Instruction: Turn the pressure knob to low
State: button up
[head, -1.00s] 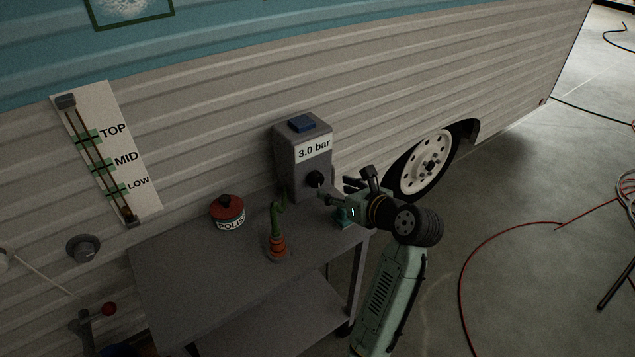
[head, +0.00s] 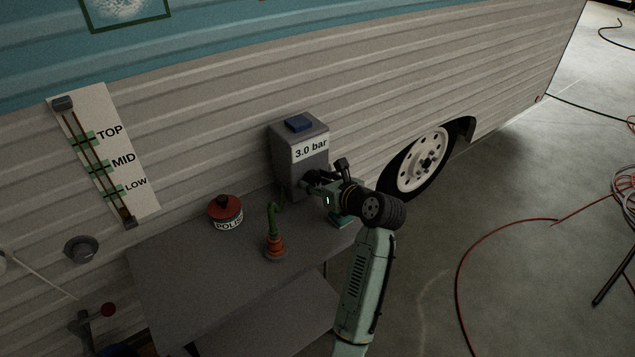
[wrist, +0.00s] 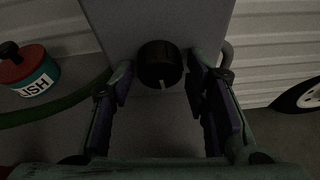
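The pressure unit is a grey box (head: 290,165) reading "3.0 bar", with a blue block on top, standing on the cart against the camper wall. Its black round knob (wrist: 160,64) shows in the wrist view with a pale pointer mark toward the bottom of the picture. My gripper (wrist: 160,80) is open, with one finger on each side of the knob; gaps show between the fingers and the knob. In the head view my gripper (head: 313,185) is at the front of the box and hides the knob.
The grey cart top (head: 190,280) holds a red-lidded polish tin (head: 226,213) and a green cactus-like item in an orange pot (head: 274,240). A slider panel marked TOP, MID, LOW (head: 105,155) and a grey dial (head: 81,249) are on the wall. Hoses lie on the floor at right.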

jog(key=c, duration=0.8)
jog(key=shift+r+p, duration=0.1)
jog(key=shift+p, duration=0.2)
jog(key=shift+n+t+h+p, duration=0.4)
jog(key=shift+n+h+p, duration=0.2)
jog(key=shift+n+p, duration=0.4)
jog(key=shift+a+n+t+h, duration=0.1)
jog(key=shift+n+t+h, duration=0.35)
jog(key=shift+n, duration=0.55)
jog(key=n, duration=0.1)
jog(key=n+t, duration=0.1)
jog(key=shift+f+n+t+h, duration=0.25)
jog(key=shift+n+h, duration=0.05)
jog(key=shift+h, duration=0.05)
jog(key=shift+n+t+h+b, duration=0.4)
jog(key=shift+n+t+b, duration=0.2)
jog(key=shift+n+b, duration=0.45)
jog(key=shift+r+n, duration=0.1)
jog(key=shift+n, duration=0.15)
